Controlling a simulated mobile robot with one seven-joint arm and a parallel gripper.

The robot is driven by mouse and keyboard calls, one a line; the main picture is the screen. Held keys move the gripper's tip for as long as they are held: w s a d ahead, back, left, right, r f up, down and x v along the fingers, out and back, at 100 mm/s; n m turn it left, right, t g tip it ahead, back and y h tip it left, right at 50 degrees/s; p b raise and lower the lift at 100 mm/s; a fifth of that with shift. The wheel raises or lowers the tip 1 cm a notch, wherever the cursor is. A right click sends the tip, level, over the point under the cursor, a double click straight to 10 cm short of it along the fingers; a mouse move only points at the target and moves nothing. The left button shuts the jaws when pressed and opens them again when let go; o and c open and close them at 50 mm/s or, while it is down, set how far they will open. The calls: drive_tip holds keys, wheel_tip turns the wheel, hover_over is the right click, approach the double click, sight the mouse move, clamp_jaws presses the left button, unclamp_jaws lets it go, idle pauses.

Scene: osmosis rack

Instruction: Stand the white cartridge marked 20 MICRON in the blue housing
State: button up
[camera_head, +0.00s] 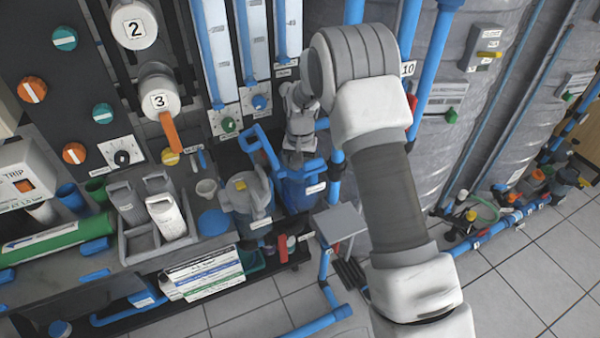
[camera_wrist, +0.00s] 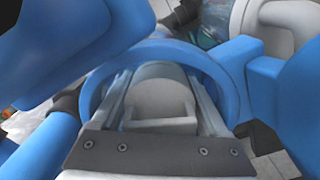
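The blue housing (camera_head: 303,188) stands on the bench, right of a grey housing. In the wrist view its blue rim (camera_wrist: 232,88) rings my fingers and a pale cartridge (camera_wrist: 162,92), which sits upright inside the opening. My gripper (camera_wrist: 160,88) points down into the housing. Its fingers flank the cartridge's handle closely on both sides and seem to grip it. In the head view my gripper (camera_head: 301,140) is just above the blue housing, its fingertips hidden. The cartridge's marking cannot be read, and how deep it sits is hidden.
A grey tray (camera_head: 150,256) at left holds one white (camera_head: 168,215) and two grey cartridges, with an empty front-left slot. The grey housing (camera_head: 246,192) stands close left of the blue one. A blue wrench-like tool (camera_head: 258,143) and blue pipes crowd the housing.

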drive_tip(key=o, duration=0.3)
wheel_tip(320, 180, up, 17)
drive_tip(key=shift+r+p, duration=0.2)
drive_tip(key=shift+p, duration=0.95)
drive_tip(key=s+d+r+t+p, duration=0.1)
drive_tip(key=s+d+r, duration=0.1)
drive_tip(key=s+r, duration=0.35)
drive_tip(key=s+d+r+n+t+p, duration=0.1)
drive_tip(key=s+d+r, duration=0.25)
drive_tip(key=r, duration=0.25)
drive_tip(key=s+d+r+t+p, duration=0.1)
drive_tip(key=s+d+r, duration=0.1)
drive_tip(key=s+r, duration=0.3)
drive_tip(key=s+d+t, duration=0.1)
drive_tip(key=s, duration=0.5)
drive_tip(key=s+d+r+p, duration=0.1)
drive_tip(key=s, duration=0.5)
drive_tip(key=s+d+r+n+t+p, duration=0.1)
drive_tip(key=s+d, duration=0.1)
drive_tip(key=s, duration=0.4)
drive_tip(key=shift+r+t, duration=0.25)
drive_tip(key=shift+t, duration=0.05)
